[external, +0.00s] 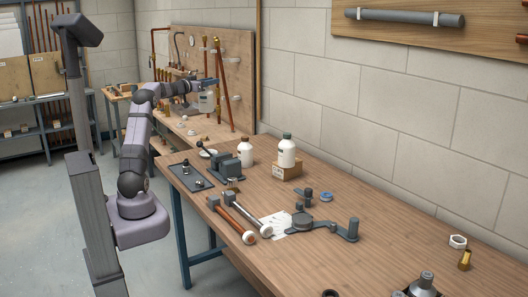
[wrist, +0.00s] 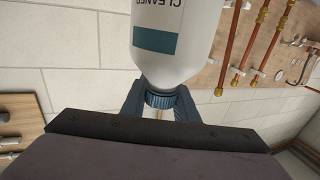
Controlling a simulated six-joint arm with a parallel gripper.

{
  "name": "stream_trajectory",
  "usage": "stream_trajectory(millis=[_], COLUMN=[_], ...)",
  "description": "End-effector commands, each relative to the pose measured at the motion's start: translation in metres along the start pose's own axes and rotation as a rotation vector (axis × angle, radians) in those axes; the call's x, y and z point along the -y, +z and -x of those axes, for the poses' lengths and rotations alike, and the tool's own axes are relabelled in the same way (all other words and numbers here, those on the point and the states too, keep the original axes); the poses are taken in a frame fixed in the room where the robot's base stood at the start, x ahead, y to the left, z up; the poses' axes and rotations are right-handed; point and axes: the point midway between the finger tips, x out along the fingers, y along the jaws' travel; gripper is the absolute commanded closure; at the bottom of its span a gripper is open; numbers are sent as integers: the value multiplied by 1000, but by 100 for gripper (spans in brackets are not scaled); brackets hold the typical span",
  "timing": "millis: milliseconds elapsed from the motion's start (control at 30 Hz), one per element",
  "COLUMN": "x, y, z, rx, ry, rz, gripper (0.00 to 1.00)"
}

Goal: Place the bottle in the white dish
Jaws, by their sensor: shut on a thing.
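My gripper (external: 205,85) is shut on the neck of a white bottle (external: 207,103) and holds it in the air beyond the far end of the workbench. In the wrist view the gripper (wrist: 160,105) has its fingers on either side of the blue ribbed cap. The bottle (wrist: 172,40) has a blue-green label band and upside-down lettering there; its far end is out of frame. The small white dish (external: 206,153) lies at the workbench's far end, partly hidden by the vise; the bottle is above and apart from it.
A dark vise (external: 229,166) and a dark tray (external: 194,180) are near the dish. Two white bottles stand beyond, one (external: 245,153) on the workbench (external: 330,180) and one (external: 287,153) on a wooden block. Copper pipes (external: 222,85) hang on a board behind my gripper.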

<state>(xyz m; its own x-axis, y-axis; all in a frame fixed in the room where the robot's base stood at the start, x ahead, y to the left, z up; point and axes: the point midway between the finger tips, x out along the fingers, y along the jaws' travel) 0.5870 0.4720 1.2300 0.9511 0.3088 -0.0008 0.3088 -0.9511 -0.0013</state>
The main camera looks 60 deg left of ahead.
Motion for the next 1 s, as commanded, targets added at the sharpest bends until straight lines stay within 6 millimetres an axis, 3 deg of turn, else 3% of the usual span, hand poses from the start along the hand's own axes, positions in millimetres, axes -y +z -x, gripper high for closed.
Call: stream_trajectory(millis=[200,400,767,1000], x=[0,0,0,0], y=[64,109,130,163], z=[0,0,0,0], rx=[2,-3,-4,-1], ry=[-1,-1,0,-1], rz=[8,2,-1,1], gripper=[100,100,100,100])
